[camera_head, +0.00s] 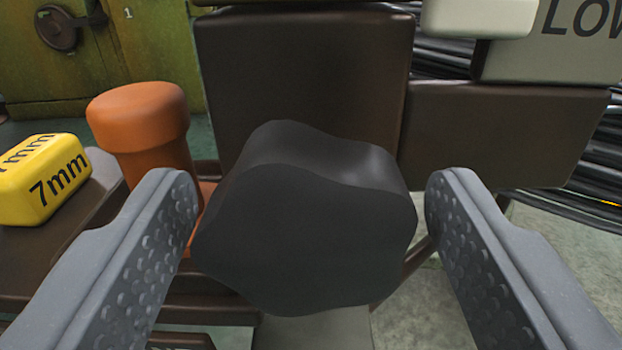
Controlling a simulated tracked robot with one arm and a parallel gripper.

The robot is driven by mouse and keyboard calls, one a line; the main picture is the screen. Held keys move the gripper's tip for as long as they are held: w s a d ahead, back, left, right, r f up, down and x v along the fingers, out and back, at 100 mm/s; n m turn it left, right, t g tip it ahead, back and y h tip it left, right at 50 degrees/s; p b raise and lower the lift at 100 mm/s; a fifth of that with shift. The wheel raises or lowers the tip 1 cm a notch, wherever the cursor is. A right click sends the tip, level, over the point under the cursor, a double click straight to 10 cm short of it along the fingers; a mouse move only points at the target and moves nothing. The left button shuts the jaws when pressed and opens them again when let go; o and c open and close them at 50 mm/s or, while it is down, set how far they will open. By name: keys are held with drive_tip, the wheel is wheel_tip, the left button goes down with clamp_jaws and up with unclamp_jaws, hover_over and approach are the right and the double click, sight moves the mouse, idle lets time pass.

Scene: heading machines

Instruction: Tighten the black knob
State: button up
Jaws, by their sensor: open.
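The black knob (305,235) is large in the middle of the view, with a lobed, rounded outline and its flat face toward me. My gripper (312,205) is open, with one grey studded finger on each side of the knob. The left fingertip is close to the knob's left edge, and a narrow gap shows between the right fingertip and the knob. I cannot tell whether the left finger touches it. The knob's stem and mounting are hidden behind it.
A dark brown machine block (300,70) stands behind the knob. An orange knob (140,120) and a yellow 7mm block (45,180) are at the left. A pale block marked "LOW" (560,45) is at the upper right. Black wires (570,215) lie behind at the right.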

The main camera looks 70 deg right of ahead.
drive_tip(key=c, duration=1)
drive_tip(key=shift+o, duration=0.2)
drive_tip(key=shift+w+a, duration=0.1)
drive_tip(key=shift+a, duration=0.2)
drive_tip(key=shift+d, duration=0.3)
drive_tip(key=shift+m, duration=0.3)
drive_tip(key=shift+m+b, duration=0.4)
drive_tip(key=shift+m, duration=0.3)
drive_tip(key=m+b, duration=0.1)
drive_tip(key=m, duration=0.1)
drive_tip(key=m+b, duration=0.1)
drive_tip(key=m, duration=0.1)
drive_tip(key=shift+s+d+f, duration=0.1)
drive_tip(key=shift+s, duration=0.1)
drive_tip(key=m+b, duration=0.3)
drive_tip(key=m, duration=0.1)
drive_tip(key=shift+s+d+m+b, duration=0.1)
drive_tip(key=shift+m+b, duration=0.3)
